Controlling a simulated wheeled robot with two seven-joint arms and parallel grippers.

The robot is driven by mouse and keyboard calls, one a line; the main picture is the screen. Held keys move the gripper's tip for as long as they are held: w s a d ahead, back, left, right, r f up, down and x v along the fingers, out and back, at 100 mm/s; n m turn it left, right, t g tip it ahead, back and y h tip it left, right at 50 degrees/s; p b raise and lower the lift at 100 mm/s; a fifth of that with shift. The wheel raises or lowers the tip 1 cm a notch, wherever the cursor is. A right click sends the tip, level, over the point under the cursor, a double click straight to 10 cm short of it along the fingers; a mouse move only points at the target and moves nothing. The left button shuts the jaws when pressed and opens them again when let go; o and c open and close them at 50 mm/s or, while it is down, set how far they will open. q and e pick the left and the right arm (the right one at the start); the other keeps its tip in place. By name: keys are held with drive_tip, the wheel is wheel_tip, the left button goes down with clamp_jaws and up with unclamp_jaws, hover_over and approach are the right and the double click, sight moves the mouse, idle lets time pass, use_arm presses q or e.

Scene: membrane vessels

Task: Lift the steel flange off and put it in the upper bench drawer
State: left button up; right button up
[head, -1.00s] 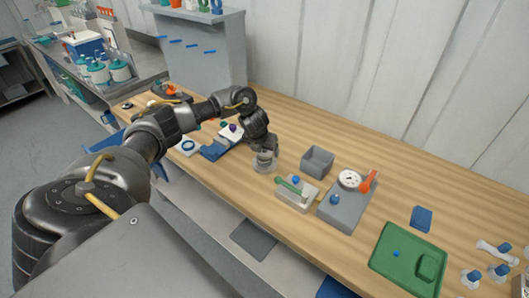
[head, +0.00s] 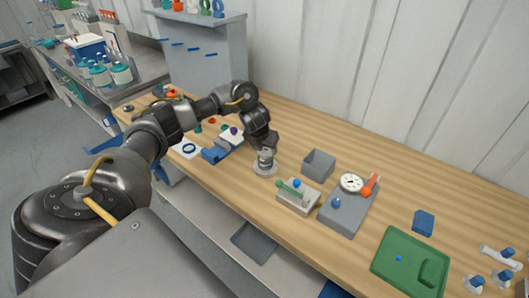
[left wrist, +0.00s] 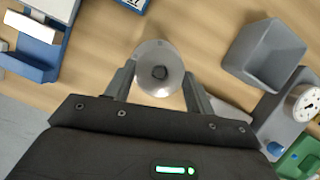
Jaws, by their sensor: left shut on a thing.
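The steel flange (head: 264,170) is a pale grey round piece with a wide disc at its base, near the front edge of the wooden bench. My left gripper (head: 265,150) is above it, pointing down and shut on it. In the left wrist view the flange (left wrist: 158,62) shows as a round disc with a dark centre between the two fingers. I cannot tell whether its base touches the bench. A dark grey panel (head: 254,242) shows below the bench front; I cannot tell whether it belongs to the drawer. My right gripper is not in view.
An open grey bin (head: 318,165), a pale block with a green handle (head: 297,198) and a grey base with a dial (head: 351,183) stand to the right. A green tray (head: 410,263) is further right. A blue holder (head: 216,155) is close on the left.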

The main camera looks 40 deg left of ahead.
use_arm(q)
drive_tip(key=r, duration=0.1)
drive_tip(key=s+a+r, duration=0.1)
drive_tip(key=r, duration=0.1)
drive_tip(key=shift+a+b, duration=0.15)
drive_tip(key=shift+b, duration=0.2)
drive_tip(key=s+a+r+p, duration=0.3)
drive_tip(key=s+a+r, duration=0.5)
drive_tip(key=r, duration=0.3)
drive_tip(key=shift+s+p, duration=0.4)
drive_tip(key=shift+s, duration=0.3)
drive_tip(key=shift+f, duration=0.1)
